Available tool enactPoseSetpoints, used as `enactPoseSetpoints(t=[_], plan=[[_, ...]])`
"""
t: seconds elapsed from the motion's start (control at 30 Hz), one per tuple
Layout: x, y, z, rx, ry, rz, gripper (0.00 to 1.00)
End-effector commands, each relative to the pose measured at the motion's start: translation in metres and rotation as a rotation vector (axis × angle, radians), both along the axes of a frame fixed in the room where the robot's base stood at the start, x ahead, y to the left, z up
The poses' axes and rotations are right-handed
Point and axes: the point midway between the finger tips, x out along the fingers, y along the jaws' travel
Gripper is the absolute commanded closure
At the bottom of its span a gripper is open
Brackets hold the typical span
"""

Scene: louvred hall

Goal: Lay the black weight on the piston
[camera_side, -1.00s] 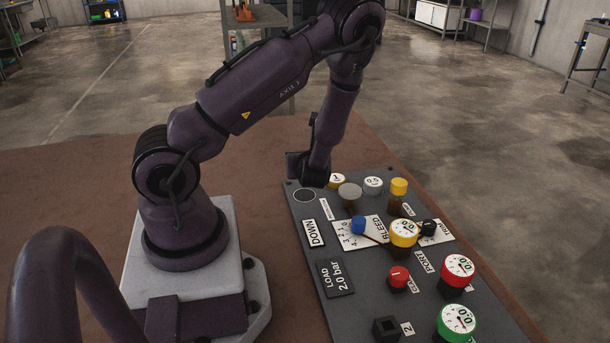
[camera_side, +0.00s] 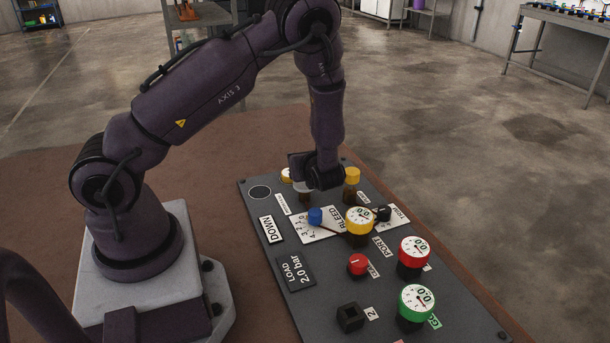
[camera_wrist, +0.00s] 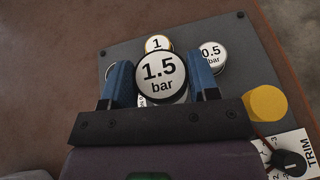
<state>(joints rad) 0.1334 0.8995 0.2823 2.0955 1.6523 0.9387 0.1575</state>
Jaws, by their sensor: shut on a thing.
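The black weight (camera_wrist: 161,77), a round disc with a dark rim and a white face reading 1.5 bar, is between the two blue fingers of my gripper (camera_wrist: 160,84). In the side view my gripper (camera_side: 322,180) is low over the far part of the panel, and the weight is hidden there. The piston (camera_side: 303,187), a grey disc on a dark stem, shows partly at my gripper's lower left. A pale edge under the weight in the wrist view appears to be the piston's top. I cannot tell whether they touch.
A 1 weight (camera_wrist: 158,44) and a 0.5 bar weight (camera_wrist: 212,55) stand just beyond my fingers. A yellow knob (camera_side: 352,175) is close on the right. A blue knob (camera_side: 315,216) and a yellow gauge (camera_side: 359,220) stand nearer. An outlined circle (camera_side: 259,192) is empty.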

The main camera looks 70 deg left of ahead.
Motion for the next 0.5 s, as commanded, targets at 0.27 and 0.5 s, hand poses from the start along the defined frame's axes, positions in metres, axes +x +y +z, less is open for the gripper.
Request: enactPoseSetpoints(t=[0.27, 0.5], plan=[[0.0, 0.001, -0.033, 0.003, -0.001, 0.001, 0.84], [0.0, 0.001, -0.037, 0.003, -0.003, 0.001, 0.84]])
